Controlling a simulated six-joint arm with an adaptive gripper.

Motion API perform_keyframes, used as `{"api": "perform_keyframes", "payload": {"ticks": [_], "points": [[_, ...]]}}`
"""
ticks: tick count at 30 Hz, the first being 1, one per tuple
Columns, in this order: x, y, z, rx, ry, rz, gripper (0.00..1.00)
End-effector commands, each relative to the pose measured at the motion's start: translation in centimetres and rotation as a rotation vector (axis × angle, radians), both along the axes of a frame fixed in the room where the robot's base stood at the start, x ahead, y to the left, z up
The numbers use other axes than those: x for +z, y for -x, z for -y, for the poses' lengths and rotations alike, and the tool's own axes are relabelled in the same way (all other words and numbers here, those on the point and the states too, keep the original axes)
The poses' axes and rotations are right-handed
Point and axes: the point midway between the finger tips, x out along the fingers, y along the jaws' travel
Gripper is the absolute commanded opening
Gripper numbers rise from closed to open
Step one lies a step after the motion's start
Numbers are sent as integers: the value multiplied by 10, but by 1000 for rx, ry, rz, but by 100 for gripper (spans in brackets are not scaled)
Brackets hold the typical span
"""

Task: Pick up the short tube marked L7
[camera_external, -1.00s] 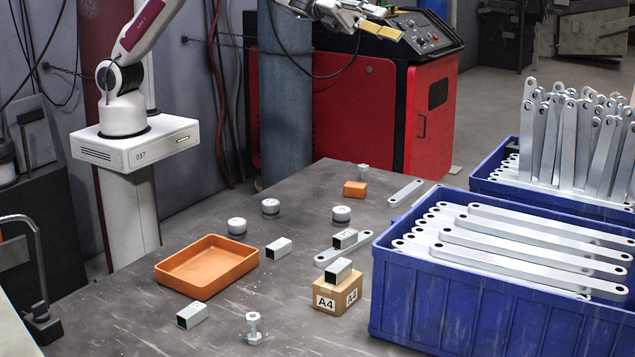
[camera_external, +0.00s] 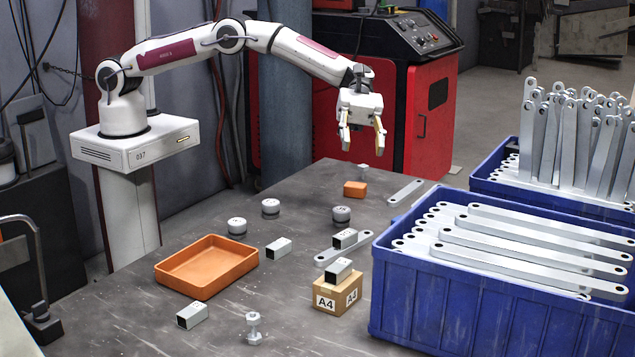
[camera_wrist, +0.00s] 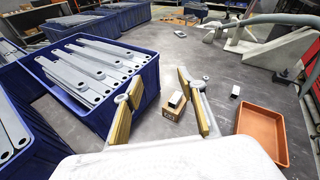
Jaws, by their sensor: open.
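Several short square metal tubes lie on the table. One tube (camera_external: 278,248) lies right of the orange tray, one (camera_external: 192,315) near the front edge, one (camera_external: 344,238) on or against a flat bracket (camera_external: 328,252), and one (camera_external: 338,270) on top of a cardboard box (camera_external: 336,293) marked A4. The tube on the box also shows in the wrist view (camera_wrist: 177,99). I cannot read L7 on any tube. My gripper (camera_external: 362,149) is open and empty, pointing down above the far end of the table. Its two padded fingers (camera_wrist: 159,77) are spread in the wrist view.
An orange tray (camera_external: 205,291) sits at the left. A blue crate (camera_external: 450,315) of brackets stands at the right, another (camera_external: 550,202) behind it. Round dark-banded parts (camera_external: 237,226), an orange block (camera_external: 355,189) and a bolt (camera_external: 254,328) stand around the table.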

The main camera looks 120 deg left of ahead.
Motion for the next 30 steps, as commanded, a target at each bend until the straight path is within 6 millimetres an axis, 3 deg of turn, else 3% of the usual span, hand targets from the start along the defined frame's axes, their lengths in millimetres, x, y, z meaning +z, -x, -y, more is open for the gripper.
{"api": "perform_keyframes", "payload": {"ticks": [3, 11, 18, 24, 30], "points": [[-38, 15, -1, -92, -42, 21, 40], [-111, 59, -3, -304, -115, 67, 40], [-177, 109, -10, -498, -152, 101, 40], [-219, 149, -17, -634, -162, 122, 40], [-237, 169, -21, -701, -162, 135, 40]]}}
